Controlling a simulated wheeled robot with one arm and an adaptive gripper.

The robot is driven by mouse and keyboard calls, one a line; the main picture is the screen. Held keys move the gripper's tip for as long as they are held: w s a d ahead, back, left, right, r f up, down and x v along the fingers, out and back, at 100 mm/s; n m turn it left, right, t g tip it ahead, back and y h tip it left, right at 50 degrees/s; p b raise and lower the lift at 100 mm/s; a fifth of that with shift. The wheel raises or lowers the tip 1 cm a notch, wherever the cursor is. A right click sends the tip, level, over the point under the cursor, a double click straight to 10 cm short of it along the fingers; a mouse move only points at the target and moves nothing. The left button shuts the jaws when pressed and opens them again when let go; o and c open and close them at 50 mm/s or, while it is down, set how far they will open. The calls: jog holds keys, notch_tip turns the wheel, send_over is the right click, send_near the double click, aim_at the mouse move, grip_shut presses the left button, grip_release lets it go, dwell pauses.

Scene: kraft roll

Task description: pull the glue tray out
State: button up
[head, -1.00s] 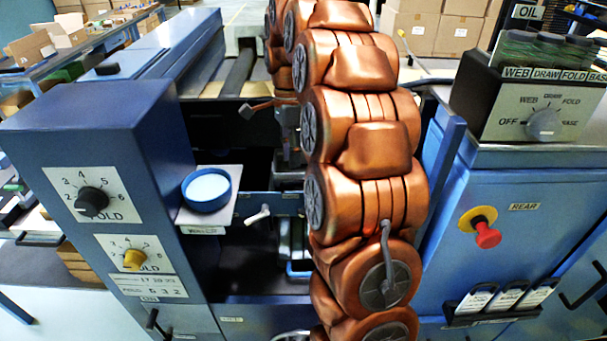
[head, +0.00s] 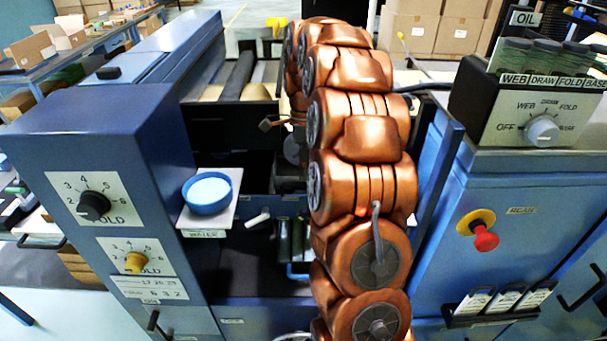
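My copper-coloured arm rises through the middle of the head view, over the open bay of the blue machine. My gripper is hidden behind my arm links, so its fingers and anything in them do not show. A low blue-edged front with a white handle (head: 258,217) shows in the bay just left of my arm. It may belong to the glue tray, but I can read no glue label. A small brown-ended part (head: 266,124) sticks out left of my arm; I cannot tell what it belongs to.
A round blue dish (head: 207,192) sits on a ledge marked WATER, left of the bay. A blue cabinet with dials (head: 92,205) stands left. On the right are a red knob (head: 485,238) and a black selector box (head: 541,130). The bay is narrow between the cabinets.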

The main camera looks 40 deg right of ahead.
jog(key=shift+s+a+f, duration=0.1)
jog(key=shift+f, duration=0.6)
jog(key=shift+s+a+f, duration=0.1)
jog(key=shift+f, duration=0.55)
grip_shut()
